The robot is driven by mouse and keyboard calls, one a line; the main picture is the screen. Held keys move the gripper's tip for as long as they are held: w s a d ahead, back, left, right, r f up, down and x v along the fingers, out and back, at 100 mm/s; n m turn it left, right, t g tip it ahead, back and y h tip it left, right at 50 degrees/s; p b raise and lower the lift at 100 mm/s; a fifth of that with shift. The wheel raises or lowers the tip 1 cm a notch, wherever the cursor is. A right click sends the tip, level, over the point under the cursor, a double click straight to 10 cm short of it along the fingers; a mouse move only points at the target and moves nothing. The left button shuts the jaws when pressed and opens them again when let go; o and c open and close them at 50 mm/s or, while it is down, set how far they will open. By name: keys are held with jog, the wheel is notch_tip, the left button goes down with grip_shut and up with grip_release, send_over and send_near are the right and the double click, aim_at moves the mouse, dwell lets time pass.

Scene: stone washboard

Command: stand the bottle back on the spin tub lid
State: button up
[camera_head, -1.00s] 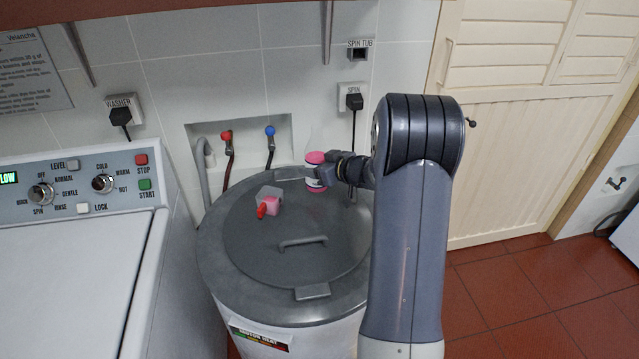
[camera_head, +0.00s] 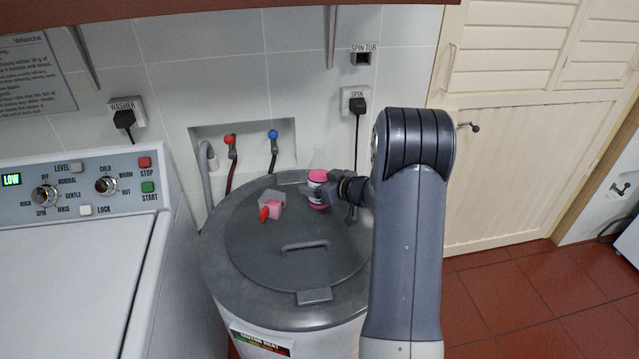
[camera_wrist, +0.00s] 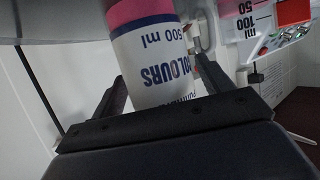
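The bottle (camera_head: 317,177) is pink and white, upright or nearly so, at the back right of the round grey spin tub lid (camera_head: 295,268). My gripper (camera_head: 322,190) reaches in from the right and is shut around its middle. In the wrist view the bottle (camera_wrist: 155,62) sits between both fingers, its "COLOURS 500 ml" label upside down in that picture. The bottle's base appears at or very close to the lid; I cannot tell whether it touches. Part of the bottle is hidden by the fingers.
The lid's handle (camera_head: 305,246) is in front. The washer (camera_head: 80,270) stands left; taps are behind.

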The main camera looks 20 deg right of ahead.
jog(key=shift+o, duration=0.3)
jog(key=shift+r, duration=0.2)
jog(key=b+v, duration=0.1)
jog(key=v, duration=1.1)
jog(key=shift+c, duration=0.3)
